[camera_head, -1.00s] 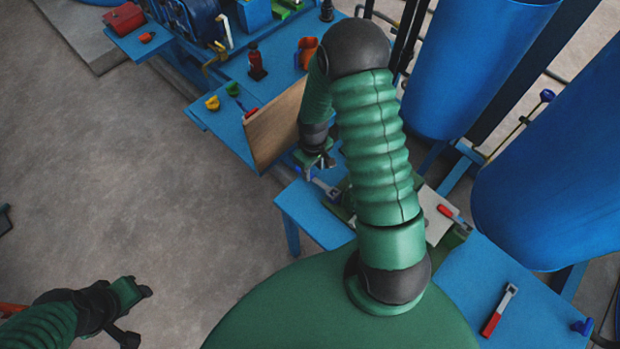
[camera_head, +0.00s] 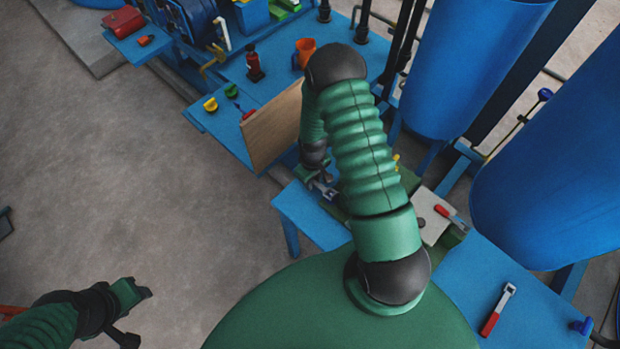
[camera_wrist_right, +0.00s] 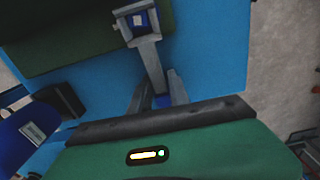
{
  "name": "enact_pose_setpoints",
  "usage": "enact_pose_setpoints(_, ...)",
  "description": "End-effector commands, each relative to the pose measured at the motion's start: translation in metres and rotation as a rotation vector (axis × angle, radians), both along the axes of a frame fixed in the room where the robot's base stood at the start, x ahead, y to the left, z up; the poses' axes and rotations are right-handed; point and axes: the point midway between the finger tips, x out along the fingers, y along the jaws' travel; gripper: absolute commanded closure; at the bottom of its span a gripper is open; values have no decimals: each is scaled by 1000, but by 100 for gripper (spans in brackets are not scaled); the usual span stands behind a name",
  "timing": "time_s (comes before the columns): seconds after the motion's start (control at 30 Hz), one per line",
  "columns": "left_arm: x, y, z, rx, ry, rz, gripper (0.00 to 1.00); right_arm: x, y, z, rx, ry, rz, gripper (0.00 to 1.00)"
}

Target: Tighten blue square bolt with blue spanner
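The blue spanner has a grey shaft and shows in the right wrist view (camera_wrist_right: 150,62), with its blue handle near my right gripper (camera_wrist_right: 158,80). The two fingertips close on either side of the spanner. Its square head surrounds the blue square bolt (camera_wrist_right: 139,20) at the top of that view; how deep it sits I cannot tell. In the head view the spanner (camera_head: 322,188) shows small below my right gripper (camera_head: 318,174), close to the green fixture; my arm hides part of it. My left gripper (camera_head: 143,292) is away over the floor, its opening unclear.
A red-handled spanner (camera_head: 496,311) lies on the blue table (camera_head: 455,290) at right. A red-handled tool (camera_head: 443,211) lies on a pale plate. A wooden board (camera_head: 270,130) stands left of my right forearm. Blue tanks (camera_head: 555,180) rise at the right.

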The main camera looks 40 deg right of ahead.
Motion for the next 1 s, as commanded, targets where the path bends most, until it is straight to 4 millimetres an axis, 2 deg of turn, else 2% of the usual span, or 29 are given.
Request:
enact_pose_setpoints(0.1,0,0,0,0,0,0,57,0,-3,0,-3,0,-3,100)
enact_pose_setpoints(0.57,0,0,-1,0,0,0,57,0,-3,2,-4,0,-3,100)
enact_pose_setpoints(0.67,0,0,-1,0,0,0,57,0,-3,10,-4,-3,-3,100)
enact_pose_setpoints(0.83,0,0,-3,0,0,0,57,1,-3,35,-5,-5,-4,100)
enact_pose_setpoints(1.0,0,0,-8,0,0,0,57,-13,33,38,-3,1,4,100)
